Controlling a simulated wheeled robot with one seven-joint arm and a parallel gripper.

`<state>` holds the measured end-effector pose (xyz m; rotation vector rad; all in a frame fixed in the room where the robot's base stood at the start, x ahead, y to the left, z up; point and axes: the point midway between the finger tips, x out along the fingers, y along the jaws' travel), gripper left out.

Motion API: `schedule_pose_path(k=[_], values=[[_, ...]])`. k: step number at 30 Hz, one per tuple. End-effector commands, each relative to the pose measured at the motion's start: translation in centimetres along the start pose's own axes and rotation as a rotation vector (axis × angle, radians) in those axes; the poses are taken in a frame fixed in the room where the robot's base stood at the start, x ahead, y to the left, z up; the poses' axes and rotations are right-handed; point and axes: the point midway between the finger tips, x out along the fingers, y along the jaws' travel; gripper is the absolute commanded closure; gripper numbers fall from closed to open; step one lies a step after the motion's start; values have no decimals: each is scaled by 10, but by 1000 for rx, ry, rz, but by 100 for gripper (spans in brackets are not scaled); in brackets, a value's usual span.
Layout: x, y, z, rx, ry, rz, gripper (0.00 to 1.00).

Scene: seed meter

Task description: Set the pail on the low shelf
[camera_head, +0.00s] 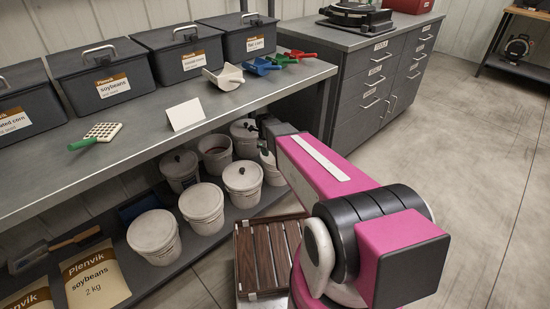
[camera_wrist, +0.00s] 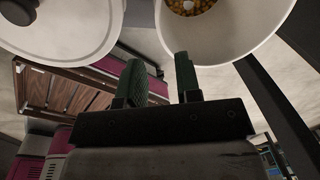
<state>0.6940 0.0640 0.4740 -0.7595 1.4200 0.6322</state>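One pail (camera_head: 215,153) at the back appears lidless. In the wrist view a white open pail (camera_wrist: 230,45) holding yellow-brown seeds is at the top right. My gripper (camera_wrist: 160,62) has its two green fingers apart; the right one overlaps the near rim of this pail in the picture. I cannot tell whether it touches.
A lidded white pail (camera_wrist: 60,28) is at the wrist view's top left. The bench (camera_head: 150,142) above carries dark bins, scoops and a blank card. A grey drawer cabinet (camera_head: 370,85) stands behind; floor at right is clear.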

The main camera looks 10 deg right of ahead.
Motion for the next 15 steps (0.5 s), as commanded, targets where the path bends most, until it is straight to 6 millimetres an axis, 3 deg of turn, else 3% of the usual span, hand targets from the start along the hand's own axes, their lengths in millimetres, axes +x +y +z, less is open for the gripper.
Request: schedule_pose_path(k=[15], values=[[-45,44,-77,-825,-13,29,69]])
